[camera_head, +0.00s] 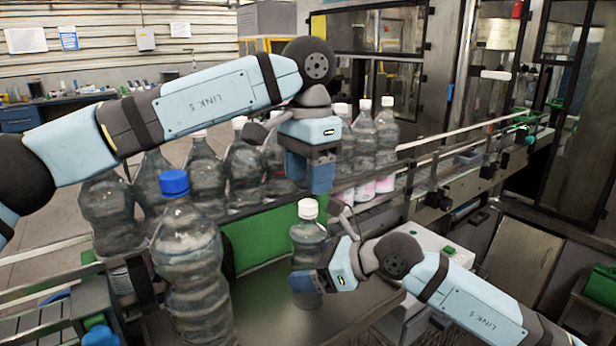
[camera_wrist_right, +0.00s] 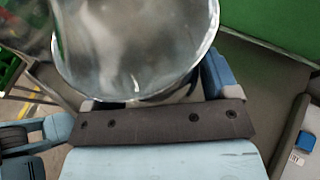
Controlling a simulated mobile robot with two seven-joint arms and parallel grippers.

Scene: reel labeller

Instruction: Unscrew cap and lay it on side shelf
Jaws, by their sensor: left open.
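A small clear bottle (camera_head: 308,240) with a white cap (camera_head: 308,208) stands upright in front of the conveyor. The cap sits on its neck. My right gripper (camera_head: 305,281) is around the lower part of this bottle and shut on it. In the right wrist view the clear bottle (camera_wrist_right: 135,45) fills the space before the gripper, and part of the fingers is hidden. My left gripper (camera_head: 310,178) is open and empty, pointing down just above the white cap, apart from it. I cannot tell for sure which surface is the side shelf.
A large bottle with a blue cap (camera_head: 188,260) stands at the front left. Several clear bottles (camera_head: 245,165) line the conveyor behind my grippers. A grey surface (camera_head: 350,318) lies below the held bottle. A white box with a green button (camera_head: 432,240) is behind my right arm.

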